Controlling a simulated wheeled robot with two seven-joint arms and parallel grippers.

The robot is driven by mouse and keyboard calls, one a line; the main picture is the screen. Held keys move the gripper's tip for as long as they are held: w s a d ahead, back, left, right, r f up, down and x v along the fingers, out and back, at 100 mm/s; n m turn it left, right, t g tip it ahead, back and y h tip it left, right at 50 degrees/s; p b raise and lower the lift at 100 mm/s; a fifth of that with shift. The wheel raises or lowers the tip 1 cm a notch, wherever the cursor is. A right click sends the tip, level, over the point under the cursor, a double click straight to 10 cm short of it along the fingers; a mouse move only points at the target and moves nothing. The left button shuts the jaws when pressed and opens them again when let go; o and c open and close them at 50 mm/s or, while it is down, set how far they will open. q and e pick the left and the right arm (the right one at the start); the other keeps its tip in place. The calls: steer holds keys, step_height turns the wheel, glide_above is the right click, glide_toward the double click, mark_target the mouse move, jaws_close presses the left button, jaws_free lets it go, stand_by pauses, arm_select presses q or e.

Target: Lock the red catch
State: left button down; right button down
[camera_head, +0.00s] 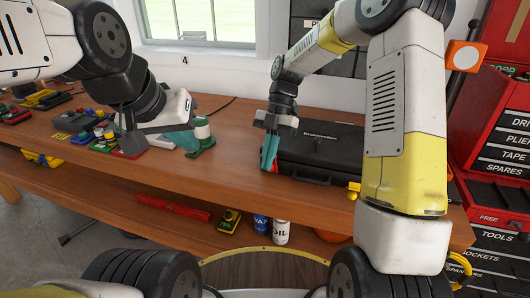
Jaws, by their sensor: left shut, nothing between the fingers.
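A black case (322,147) lies closed on the wooden workbench, right of centre. A small red part (276,164), which looks like the red catch, shows at the case's left front end. My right gripper (268,165) points down beside that end, its teal fingers right by the red part. The view does not show whether they touch it or how far apart they are. My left gripper (188,145) is shut and empty over the bench, left of the case, with its teal fingers beside a green and white object (203,134).
The workbench (215,180) has clear wood along its front. Several small coloured devices (103,134) lie at the left. A red tool cabinet (490,125) stands at the right. A lower shelf holds a red bar (174,208) and cans (281,231).

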steer(key=shift+w+d+r+g, duration=0.25)
steer(key=shift+w+d+g, duration=0.05)
steer(key=shift+w+g, duration=0.4)
steer(key=shift+w+d+r, duration=0.15)
steer(key=shift+w+d, duration=0.05)
steer(key=shift+w, duration=0.25)
steer(key=shift+r, duration=0.8)
steer(key=shift+a, duration=0.1)
